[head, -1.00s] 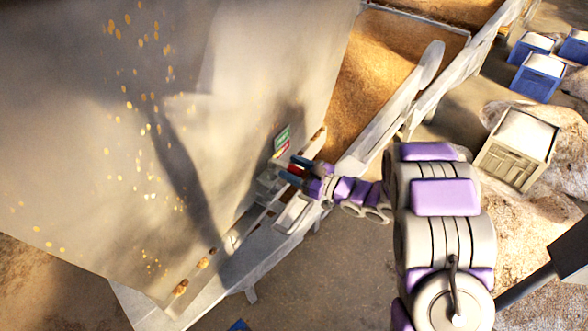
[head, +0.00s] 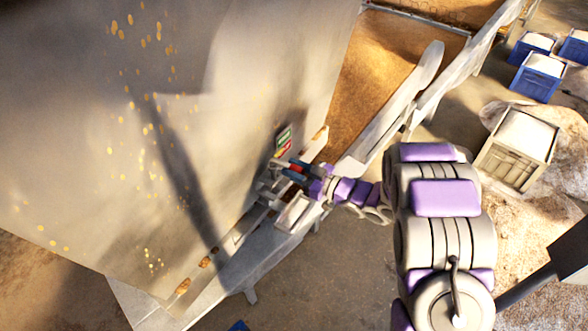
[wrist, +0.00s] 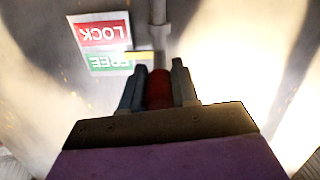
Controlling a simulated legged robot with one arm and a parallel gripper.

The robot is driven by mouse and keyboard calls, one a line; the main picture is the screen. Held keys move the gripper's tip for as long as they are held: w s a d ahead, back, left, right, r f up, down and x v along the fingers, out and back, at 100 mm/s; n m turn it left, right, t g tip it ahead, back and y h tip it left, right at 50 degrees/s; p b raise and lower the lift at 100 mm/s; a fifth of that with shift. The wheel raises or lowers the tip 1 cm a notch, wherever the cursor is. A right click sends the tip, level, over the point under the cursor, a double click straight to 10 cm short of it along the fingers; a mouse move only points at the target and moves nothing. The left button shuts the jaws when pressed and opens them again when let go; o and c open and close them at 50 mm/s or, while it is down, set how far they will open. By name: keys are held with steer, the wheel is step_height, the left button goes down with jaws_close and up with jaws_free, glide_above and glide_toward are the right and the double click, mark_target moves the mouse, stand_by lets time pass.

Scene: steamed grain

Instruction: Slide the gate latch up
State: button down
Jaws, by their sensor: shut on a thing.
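The gate latch shows in the wrist view as a red handle (wrist: 159,90) between my gripper's two dark fingers (wrist: 158,88). A grey vertical rod (wrist: 158,35) stands behind the handle. A yellow pointer (wrist: 139,56) reaches left from the rod to a sign, at the border between its red LOCK part (wrist: 103,33) and green FREE part (wrist: 108,64); the sign appears upside down. In the head view my gripper (head: 296,167) is shut on the red handle beside the large grey panel (head: 230,110). The sign (head: 284,140) is just above it there.
A pale ledge (head: 250,250) runs along the panel's foot, with a small open tray (head: 292,212) below my gripper. A bin of brown grain (head: 375,75) lies behind. Crates of white material (head: 517,145) stand at right. Bare floor is in front.

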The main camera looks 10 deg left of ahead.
steer(key=shift+s+a, duration=0.1)
steer(key=shift+s, duration=0.05)
step_height(320, 180, up, 2)
steer(key=shift+r+p, duration=0.2)
steer(key=shift+p, duration=0.9)
steer(key=shift+f, duration=0.1)
steer(key=c, duration=1.2)
jaws_free()
steer(key=shift+w, duration=0.2)
steer(key=shift+c, duration=0.2)
steer(key=shift+o, duration=0.7)
steer(key=shift+s+a, duration=0.1)
steer(key=shift+s, duration=0.05)
steer(key=shift+o, duration=1.3)
steer(key=shift+f, duration=0.1)
